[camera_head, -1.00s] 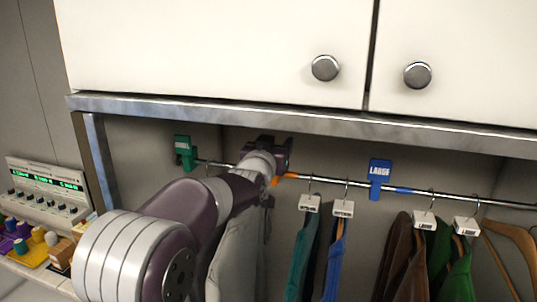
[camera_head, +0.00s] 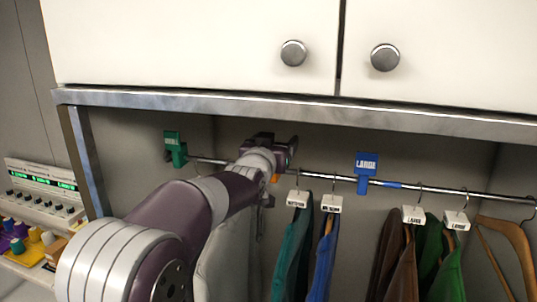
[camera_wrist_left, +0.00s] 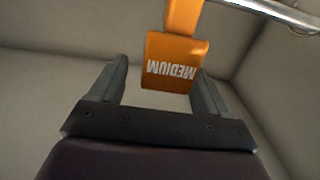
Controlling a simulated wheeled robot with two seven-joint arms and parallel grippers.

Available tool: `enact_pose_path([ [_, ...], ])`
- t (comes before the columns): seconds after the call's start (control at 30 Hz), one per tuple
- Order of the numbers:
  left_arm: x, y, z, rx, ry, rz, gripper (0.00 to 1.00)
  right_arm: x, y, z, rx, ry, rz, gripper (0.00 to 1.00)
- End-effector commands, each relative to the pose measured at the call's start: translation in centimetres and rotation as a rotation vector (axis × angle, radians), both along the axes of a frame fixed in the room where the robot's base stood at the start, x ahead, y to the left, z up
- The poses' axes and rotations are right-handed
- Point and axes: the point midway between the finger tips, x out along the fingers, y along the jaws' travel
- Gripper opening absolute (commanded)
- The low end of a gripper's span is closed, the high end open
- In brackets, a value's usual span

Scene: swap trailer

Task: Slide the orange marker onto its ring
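The orange marker (camera_wrist_left: 175,62), lettered MEDIUM, shows in the left wrist view between and just beyond the fingers of my left gripper (camera_wrist_left: 160,88). The fingers stand apart, with a visible gap on the marker's left side; contact on the right side is unclear. My right gripper is out of view.
The rod (camera_head: 325,176) runs under a cabinet ledge (camera_head: 300,110). A green marker (camera_head: 174,148) and a blue LARGE marker (camera_head: 365,172) are on it. Several garments on hangers, including a teal one (camera_head: 292,250), hang right of my gripper. A control panel (camera_head: 45,190) stands left.

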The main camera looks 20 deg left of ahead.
Motion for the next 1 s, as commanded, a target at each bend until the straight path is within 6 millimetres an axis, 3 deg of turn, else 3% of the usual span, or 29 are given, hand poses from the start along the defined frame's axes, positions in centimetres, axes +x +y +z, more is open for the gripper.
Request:
enact_pose_path([
  [0.03, -0.9, 0.0, -0.6, 0.000, -0.003, 0.000, 0.77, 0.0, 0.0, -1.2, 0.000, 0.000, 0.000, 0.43],
  [0.3, -7.0, 0.1, -0.6, 0.002, -0.005, -0.001, 0.77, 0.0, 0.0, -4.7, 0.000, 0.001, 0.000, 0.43],
  [0.5, -10.6, 0.1, -0.3, 0.002, -0.004, 0.000, 0.77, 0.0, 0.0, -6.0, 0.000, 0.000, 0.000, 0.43],
  [1.0, -11.5, 0.2, 0.0, 0.002, -0.002, 0.000, 0.77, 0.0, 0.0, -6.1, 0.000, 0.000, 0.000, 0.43],
])
